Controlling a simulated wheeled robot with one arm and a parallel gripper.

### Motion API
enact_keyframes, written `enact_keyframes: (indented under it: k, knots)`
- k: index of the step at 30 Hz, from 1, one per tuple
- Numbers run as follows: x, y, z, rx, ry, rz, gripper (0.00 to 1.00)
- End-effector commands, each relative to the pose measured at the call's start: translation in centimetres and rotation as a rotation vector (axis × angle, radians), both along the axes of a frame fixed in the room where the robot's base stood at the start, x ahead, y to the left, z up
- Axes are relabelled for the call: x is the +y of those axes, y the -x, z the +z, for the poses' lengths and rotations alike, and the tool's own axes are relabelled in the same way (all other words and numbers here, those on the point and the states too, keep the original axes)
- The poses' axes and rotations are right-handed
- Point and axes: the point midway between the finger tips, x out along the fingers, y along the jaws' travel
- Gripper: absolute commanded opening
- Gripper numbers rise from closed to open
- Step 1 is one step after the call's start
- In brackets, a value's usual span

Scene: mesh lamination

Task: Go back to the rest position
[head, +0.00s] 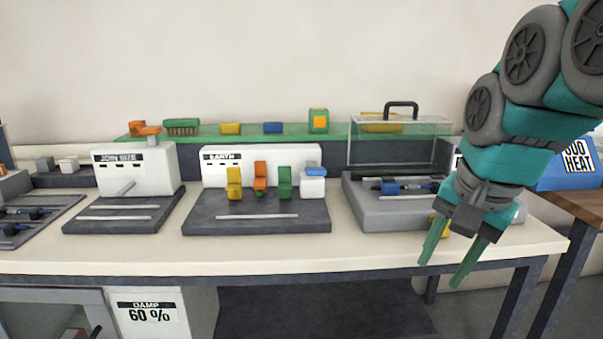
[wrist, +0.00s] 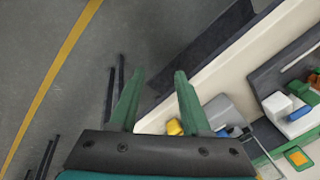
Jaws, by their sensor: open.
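My gripper (head: 453,256) hangs at the right of the head view, with its two green fingers apart and nothing between them. It is in front of the right end of the workbench (head: 400,247). In the wrist view my gripper (wrist: 155,90) is also open and empty, over the grey floor and the bench's front edge. My teal and grey arm covers part of the right side of the head view.
A grey station with a clear lid (head: 400,143) stands behind my gripper, with a small yellow block (wrist: 174,127) near the fingers. The EARTH station (head: 262,213) and JOIN SIZE station (head: 120,215) stand left. A blue box (head: 566,172) sits at the far right.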

Motion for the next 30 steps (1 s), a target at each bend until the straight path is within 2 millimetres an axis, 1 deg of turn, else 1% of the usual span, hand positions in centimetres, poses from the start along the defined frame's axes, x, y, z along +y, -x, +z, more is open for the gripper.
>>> enact_keyframes:
  k: [1, 2, 3, 5, 6, 8, 9, 11, 12, 14, 15, 18, 21, 24, 30]
  knots:
    - [0.8, 0.9, -2.1, 0.036, 0.015, 0.061, 0.47]
    - [1.1, 1.2, -3.2, 0.049, 0.026, 0.098, 0.47]
    - [1.6, 2.0, -4.8, 0.073, 0.038, 0.149, 0.47]
    - [2.2, 3.1, -7.1, 0.106, 0.055, 0.224, 0.47]
    - [2.6, 3.9, -8.6, 0.126, 0.065, 0.273, 0.47]
    - [3.1, 5.3, -11.0, 0.161, 0.077, 0.347, 0.47]
    - [3.4, 6.3, -12.4, 0.182, 0.084, 0.396, 0.47]
    - [3.8, 7.8, -14.7, 0.215, 0.093, 0.469, 0.47]
    - [4.0, 9.0, -16.2, 0.236, 0.098, 0.517, 0.47]
    - [4.2, 10.7, -18.2, 0.267, 0.103, 0.584, 0.47]
    - [4.3, 11.8, -19.5, 0.286, 0.105, 0.626, 0.47]
    - [4.4, 14.2, -22.1, 0.329, 0.106, 0.713, 0.47]
    - [4.4, 15.8, -23.7, 0.35, 0.106, 0.772, 0.47]
    - [4.4, 16.8, -24.6, 0.363, 0.104, 0.805, 0.47]
    - [4.4, 17.0, -24.8, 0.365, 0.104, 0.815, 0.47]
